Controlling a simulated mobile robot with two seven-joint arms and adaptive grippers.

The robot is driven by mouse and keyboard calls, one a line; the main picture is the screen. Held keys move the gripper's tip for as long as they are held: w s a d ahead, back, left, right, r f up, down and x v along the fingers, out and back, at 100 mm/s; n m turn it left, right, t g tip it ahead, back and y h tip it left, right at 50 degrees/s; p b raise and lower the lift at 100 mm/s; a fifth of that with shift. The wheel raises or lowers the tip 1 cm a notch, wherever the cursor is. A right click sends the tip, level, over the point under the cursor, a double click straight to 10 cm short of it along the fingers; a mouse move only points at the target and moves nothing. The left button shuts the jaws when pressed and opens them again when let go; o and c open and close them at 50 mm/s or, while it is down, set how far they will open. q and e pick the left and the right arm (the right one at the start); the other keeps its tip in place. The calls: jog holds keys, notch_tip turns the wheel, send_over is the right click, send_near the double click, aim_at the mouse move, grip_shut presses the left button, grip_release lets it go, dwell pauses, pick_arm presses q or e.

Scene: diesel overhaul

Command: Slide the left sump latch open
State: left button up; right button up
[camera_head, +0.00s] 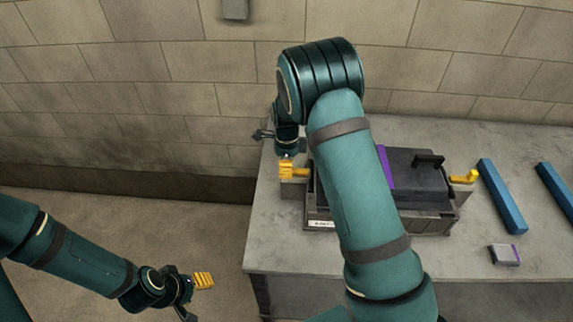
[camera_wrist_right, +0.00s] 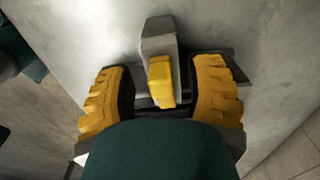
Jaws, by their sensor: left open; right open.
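The sump (camera_head: 431,226) is a dark box on the grey bench, partly hidden behind my right arm. Its left latch (camera_head: 301,172) is a yellow tab at the box's left side. In the right wrist view the yellow latch (camera_wrist_right: 160,82) sticks out from a grey block, between the fingers of my right gripper (camera_wrist_right: 161,97). That gripper is open, with a visible gap to the tab on each side. In the head view, my right gripper (camera_head: 287,170) is at the latch. My left gripper (camera_head: 196,296) is open and empty, low at the left, away from the bench.
A yellow right latch (camera_head: 464,178) is on the box's other side. Two blue bars (camera_head: 501,195) (camera_head: 556,190) and a small grey and purple block (camera_head: 505,254) lie on the bench (camera_head: 280,250) at right. A brick wall (camera_head: 120,100) stands behind.

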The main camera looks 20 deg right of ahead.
notch_tip(320, 180, up, 12)
dwell(0.5)
jog(key=shift+a+f, duration=0.1)
